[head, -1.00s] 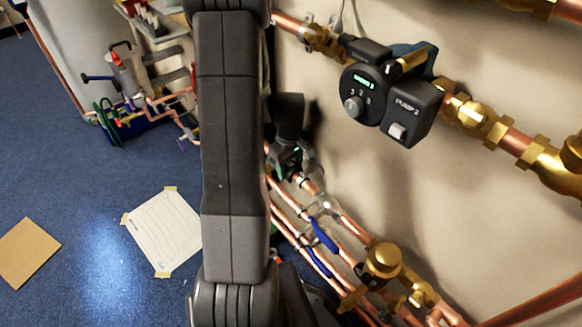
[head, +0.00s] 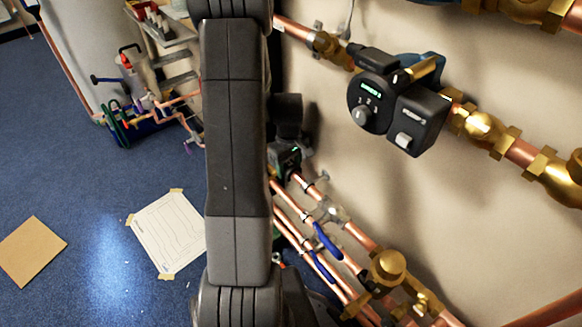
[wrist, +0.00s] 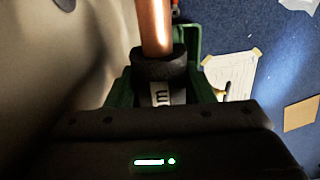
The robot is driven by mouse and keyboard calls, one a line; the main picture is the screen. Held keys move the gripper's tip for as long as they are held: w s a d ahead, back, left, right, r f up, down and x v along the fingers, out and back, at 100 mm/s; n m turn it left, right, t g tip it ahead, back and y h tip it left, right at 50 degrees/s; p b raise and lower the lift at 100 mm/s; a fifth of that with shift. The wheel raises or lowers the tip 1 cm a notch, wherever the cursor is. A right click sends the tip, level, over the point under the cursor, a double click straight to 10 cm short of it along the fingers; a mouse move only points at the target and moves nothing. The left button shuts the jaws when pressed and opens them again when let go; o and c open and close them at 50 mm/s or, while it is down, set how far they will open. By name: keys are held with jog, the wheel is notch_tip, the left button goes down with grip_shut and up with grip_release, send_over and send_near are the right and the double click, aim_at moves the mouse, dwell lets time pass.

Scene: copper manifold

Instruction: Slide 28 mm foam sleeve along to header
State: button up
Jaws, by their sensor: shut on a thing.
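The foam sleeve (wrist: 160,70) is a short dark grey tube with a white label, part of a letter showing. It is around a copper pipe (wrist: 155,25) that runs out of its top in the wrist view. My gripper (wrist: 163,84) has its green-edged fingers on both sides of the sleeve and is shut on it. In the head view my gripper (head: 286,158) is a small dark shape with a green light on the upper wall pipe, partly behind my arm. The sleeve is hidden there. I cannot tell which fitting is the header.
A pump (head: 405,105) with brass valves stands out from the wall at upper right. A clear pipe clip (head: 328,211), blue valve levers (head: 326,241) and a brass valve (head: 388,268) are on the lower pipes. A paper sheet (head: 168,232) and cardboard (head: 31,251) lie on open blue floor.

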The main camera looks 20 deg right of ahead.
jog(key=shift+w+a, duration=0.2)
jog(key=shift+w, duration=0.4)
jog(key=o, duration=1)
jog(key=shift+o, duration=0.2)
notch_tip(320, 180, up, 14)
jog(key=p, duration=0.3)
jog(key=shift+p, duration=0.3)
jog(key=shift+f, duration=0.1)
jog(key=shift+f, duration=0.15)
